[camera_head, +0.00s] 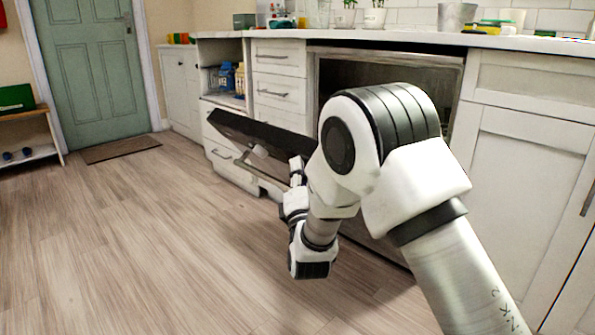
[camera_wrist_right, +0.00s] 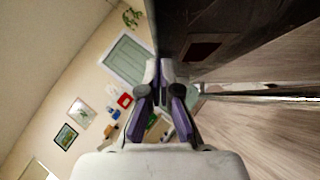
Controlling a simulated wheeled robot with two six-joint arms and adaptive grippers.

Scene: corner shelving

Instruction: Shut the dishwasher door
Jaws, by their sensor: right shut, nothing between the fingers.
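The dishwasher door (camera_head: 262,135) hangs partly open, tilted out from the cabinet front, with its dark top edge and bar handle (camera_head: 246,168) showing. The dark dishwasher opening (camera_head: 335,75) shows behind it, partly hidden by my right arm. My right gripper (camera_head: 296,170) is shut and empty, close to the door near its handle side. I cannot tell whether it touches the door. The right wrist view shows the closed fingertips (camera_wrist_right: 160,70) beside a dark panel (camera_wrist_right: 235,35) that looks like the door. My left gripper is not in view.
White drawers (camera_head: 280,58) and an open shelf with blue and yellow items (camera_head: 228,80) stand left of the dishwasher. Pots, plants and a metal bucket (camera_head: 457,17) stand on the countertop.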

